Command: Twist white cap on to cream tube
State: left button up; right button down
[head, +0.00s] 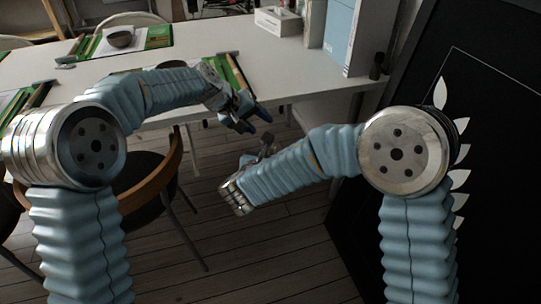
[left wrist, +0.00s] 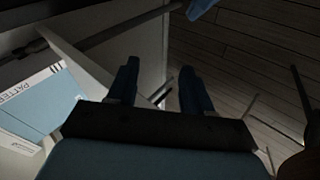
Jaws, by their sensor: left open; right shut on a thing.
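I cannot make out the white cap or the cream tube in either view. My left gripper (head: 255,121) is open and empty, just off the table's front edge and above the floor. Its two dark blue fingers stand apart in the left wrist view (left wrist: 157,88), with nothing between them. My right gripper (head: 265,147) is lower, in front of the table, and mostly hidden behind my right forearm. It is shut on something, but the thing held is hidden.
The white table (head: 180,55) carries green mats (head: 158,37) with tools, a grey bowl (head: 120,38), a tissue box (head: 277,21) and a blue-and-white box (head: 343,35). A dark bottle (head: 377,66) stands near the right corner. A chair (head: 150,180) stands between table and my left arm.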

pick_arm(q)
jog(key=s+a+f+n+y, duration=0.1)
jog(key=s+a+f, duration=0.2)
jog(key=f, duration=0.5)
jog(key=s+a+f+y, duration=0.1)
jog(key=s+a+f, duration=0.2)
jog(key=f, duration=0.5)
jog(key=s+a+f+n+y, duration=0.1)
jog(key=s+a+f, duration=0.15)
jog(key=f, duration=0.55)
jog(key=s+f+m+g, duration=0.1)
jog(key=s+f+g, duration=0.1)
jog(key=s+f, duration=0.4)
jog(key=s+d+f+m+g, duration=0.1)
jog(key=s+f, duration=0.6)
jog(key=s, duration=1)
jog(key=shift+s+d+f+m+g, duration=0.15)
jog(key=shift+s+d+m+g, duration=0.15)
jog(key=shift+g, duration=0.1)
